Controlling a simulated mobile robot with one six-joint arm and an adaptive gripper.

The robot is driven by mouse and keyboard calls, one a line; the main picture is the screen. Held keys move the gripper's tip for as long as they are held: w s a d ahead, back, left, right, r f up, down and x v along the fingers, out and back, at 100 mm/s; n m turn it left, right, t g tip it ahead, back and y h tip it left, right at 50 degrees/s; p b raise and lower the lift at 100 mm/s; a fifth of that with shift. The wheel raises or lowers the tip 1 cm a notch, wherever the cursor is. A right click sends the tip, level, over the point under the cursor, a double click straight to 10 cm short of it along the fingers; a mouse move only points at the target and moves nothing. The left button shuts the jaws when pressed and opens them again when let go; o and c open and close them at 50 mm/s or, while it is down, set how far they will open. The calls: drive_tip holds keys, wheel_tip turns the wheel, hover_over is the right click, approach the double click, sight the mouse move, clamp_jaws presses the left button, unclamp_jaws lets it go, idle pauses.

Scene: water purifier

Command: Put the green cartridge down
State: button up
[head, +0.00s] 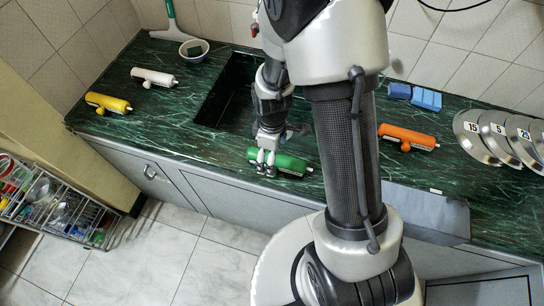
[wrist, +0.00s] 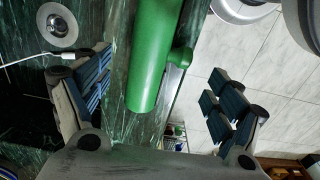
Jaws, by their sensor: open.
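The green cartridge (head: 287,162) lies on its side on the dark green counter (head: 166,120), near the front edge and in front of the sink. It also shows in the wrist view (wrist: 152,62), lying between my spread fingers. My gripper (head: 266,163) is over the left part of the cartridge in the head view, with its fingers pointing down. In the wrist view my gripper (wrist: 155,107) is open, with a gap between the cartridge and each finger. The cartridge's top end is cut off in the wrist view.
A yellow cartridge (head: 108,103) and a white cartridge (head: 154,77) lie at the left. An orange cartridge (head: 408,137) lies at the right, before several numbered metal discs (head: 483,138). The sink (head: 232,88) is behind my gripper. A dish rack (head: 58,205) stands lower left.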

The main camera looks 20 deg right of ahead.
drive_tip(key=s+r+m+t+p, duration=0.1)
drive_tip(key=s+r+m, duration=0.15)
drive_tip(key=r, duration=0.95)
drive_tip(key=s+r+m+t+p, duration=0.1)
drive_tip(key=s+r+m, duration=0.15)
drive_tip(key=r, duration=0.85)
drive_tip(key=s+r+m+t, duration=0.2)
drive_tip(key=s+r+m, duration=0.3)
drive_tip(key=s+r, duration=0.3)
drive_tip(key=shift+s+r+m+t, duration=0.2)
drive_tip(key=shift+s+m+t, duration=0.15)
drive_tip(key=shift+s, duration=0.7)
drive_tip(key=shift+c, duration=0.2)
